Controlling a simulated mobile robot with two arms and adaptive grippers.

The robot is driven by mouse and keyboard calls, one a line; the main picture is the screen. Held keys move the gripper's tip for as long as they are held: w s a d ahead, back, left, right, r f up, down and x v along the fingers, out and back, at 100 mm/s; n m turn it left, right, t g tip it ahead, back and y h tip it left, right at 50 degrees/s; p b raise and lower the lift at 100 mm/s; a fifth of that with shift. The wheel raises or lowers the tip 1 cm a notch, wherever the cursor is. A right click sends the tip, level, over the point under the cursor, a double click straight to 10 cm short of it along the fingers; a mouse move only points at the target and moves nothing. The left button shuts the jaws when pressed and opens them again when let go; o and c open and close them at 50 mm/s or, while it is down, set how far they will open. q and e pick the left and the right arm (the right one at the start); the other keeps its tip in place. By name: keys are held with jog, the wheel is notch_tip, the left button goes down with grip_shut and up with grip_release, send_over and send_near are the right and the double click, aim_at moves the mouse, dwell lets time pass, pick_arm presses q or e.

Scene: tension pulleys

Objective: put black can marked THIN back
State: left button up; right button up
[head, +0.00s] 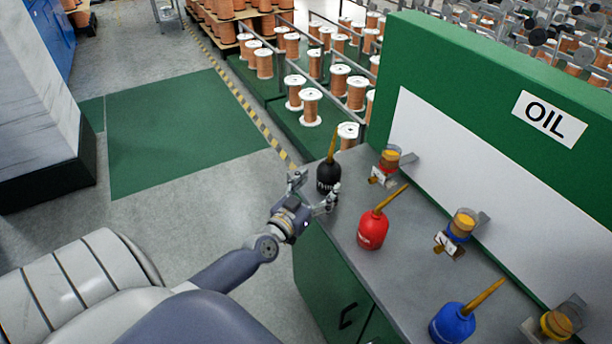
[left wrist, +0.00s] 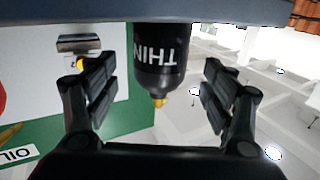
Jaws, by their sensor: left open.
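The black oil can (head: 327,176) with a yellow spout stands upright at the far left corner of the grey cabinet top (head: 385,262). In the left wrist view, which is upside down, the black can (left wrist: 162,62) shows its white THIN label between my fingers. My left gripper (head: 314,191) is open at the can, one finger to each side. In the left wrist view a gap shows between the can and each finger. My right gripper is not in view.
A red can (head: 372,230) and a blue can (head: 453,324) stand further along the cabinet top. Small holders with yellow tops (head: 390,156) line the green back panel marked OIL (head: 549,118). Copper spools (head: 310,106) stand behind.

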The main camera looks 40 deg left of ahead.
pick_arm(q)
jog(key=s, duration=0.6)
jog(key=shift+s+d, duration=0.3)
